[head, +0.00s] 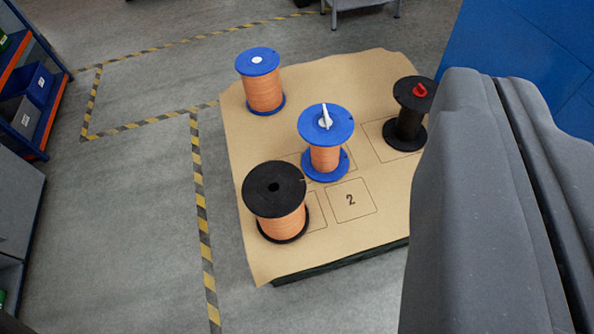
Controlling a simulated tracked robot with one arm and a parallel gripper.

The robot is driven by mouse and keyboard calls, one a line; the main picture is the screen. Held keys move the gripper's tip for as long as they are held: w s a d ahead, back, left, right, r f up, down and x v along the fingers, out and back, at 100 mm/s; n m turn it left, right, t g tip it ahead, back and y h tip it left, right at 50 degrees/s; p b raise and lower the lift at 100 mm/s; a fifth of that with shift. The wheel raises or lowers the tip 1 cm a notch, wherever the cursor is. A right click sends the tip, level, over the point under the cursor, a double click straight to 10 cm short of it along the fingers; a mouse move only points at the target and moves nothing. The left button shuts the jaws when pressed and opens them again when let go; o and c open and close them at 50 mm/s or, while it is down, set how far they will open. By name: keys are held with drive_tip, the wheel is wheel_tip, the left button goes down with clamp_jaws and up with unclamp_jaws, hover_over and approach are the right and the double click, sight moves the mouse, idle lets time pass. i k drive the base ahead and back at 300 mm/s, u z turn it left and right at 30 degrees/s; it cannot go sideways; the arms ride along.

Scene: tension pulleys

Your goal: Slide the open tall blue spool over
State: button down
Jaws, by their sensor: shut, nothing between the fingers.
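A blue-flanged spool (264,90) wound thickly with copper-coloured wire stands upright at the back left of the brown-covered table. Its top shows a pale round centre and no knob. A second blue-flanged spool (326,158) stands upright near the middle, with a narrower winding and a white lever (325,117) on top. My gripper (492,85) fills the right side, large and grey, with its two fingers together and nothing between them. It is apart from both blue spools in the picture and hides the table's right part.
A black spool (275,192) with copper winding and an open centre stands at the front left. A dark spool (409,113) with a red knob stands at the back right. The square marked 2 (351,200) is empty. Shelves (28,105) stand left; a blue panel (525,50) is behind.

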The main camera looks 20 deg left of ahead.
sight(325, 158)
drive_tip(key=u, duration=0.65)
drive_tip(key=i, duration=1.15)
drive_tip(key=u, duration=0.1)
